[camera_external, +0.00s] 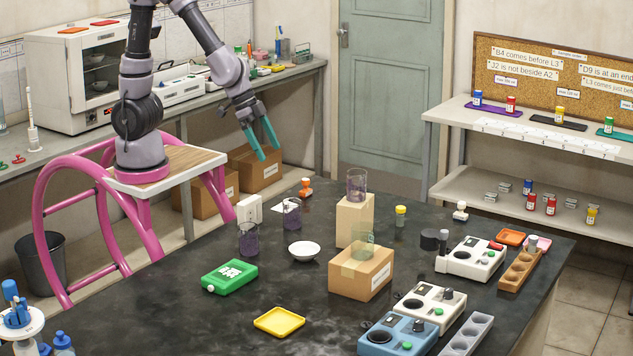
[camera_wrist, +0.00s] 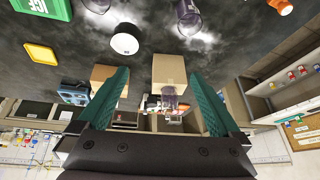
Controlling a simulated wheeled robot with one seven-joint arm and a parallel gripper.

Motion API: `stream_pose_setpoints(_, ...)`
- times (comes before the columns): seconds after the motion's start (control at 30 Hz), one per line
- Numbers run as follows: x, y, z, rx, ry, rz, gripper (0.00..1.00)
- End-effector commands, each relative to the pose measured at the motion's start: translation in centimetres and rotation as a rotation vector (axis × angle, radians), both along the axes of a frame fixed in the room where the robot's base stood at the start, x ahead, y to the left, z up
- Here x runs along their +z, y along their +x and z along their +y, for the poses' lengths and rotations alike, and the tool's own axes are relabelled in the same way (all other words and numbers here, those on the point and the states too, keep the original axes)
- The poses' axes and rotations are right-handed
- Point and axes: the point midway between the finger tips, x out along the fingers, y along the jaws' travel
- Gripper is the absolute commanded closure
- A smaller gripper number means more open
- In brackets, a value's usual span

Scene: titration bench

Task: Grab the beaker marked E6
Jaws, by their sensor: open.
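Four beakers show, and I cannot read E6 on any of them. Two purple-tinted ones stand on the black bench, a left beaker (camera_external: 249,240) and another (camera_external: 292,213) to its right. A third purple-tinted beaker (camera_external: 356,184) stands on a tall tan block (camera_external: 354,222); it also shows between the fingers in the wrist view (camera_wrist: 171,103). A green-tinted beaker (camera_external: 363,238) stands on a cardboard box (camera_external: 361,276). My gripper (camera_external: 269,153) is open and empty, high near the bench's back left edge, apart from every beaker. Its teal fingers (camera_wrist: 160,75) show in the wrist view.
A white bowl (camera_external: 304,250), green device (camera_external: 229,276) and yellow tray (camera_external: 279,321) lie on the bench. Instruments (camera_external: 471,259) crowd its right side. An orange-topped piece (camera_external: 306,187) stands at the back. The front left is mostly clear.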

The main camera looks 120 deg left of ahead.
Motion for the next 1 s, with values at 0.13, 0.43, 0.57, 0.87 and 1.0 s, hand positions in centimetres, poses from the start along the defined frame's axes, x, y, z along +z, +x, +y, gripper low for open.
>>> stream_pose_setpoints(0.13,-6.5,0.3,3.0,0.137,-0.049,0.030,0.00)
stream_pose_setpoints(0.43,-13.0,-0.4,6.1,0.284,-0.085,0.038,0.00)
stream_pose_setpoints(0.57,-14.3,-0.1,6.4,0.293,-0.087,0.040,0.00)
stream_pose_setpoints(0.87,-17.9,1.3,7.1,0.291,-0.086,0.039,0.00)
stream_pose_setpoints(1.0,-18.5,1.5,7.2,0.292,-0.086,0.037,0.00)
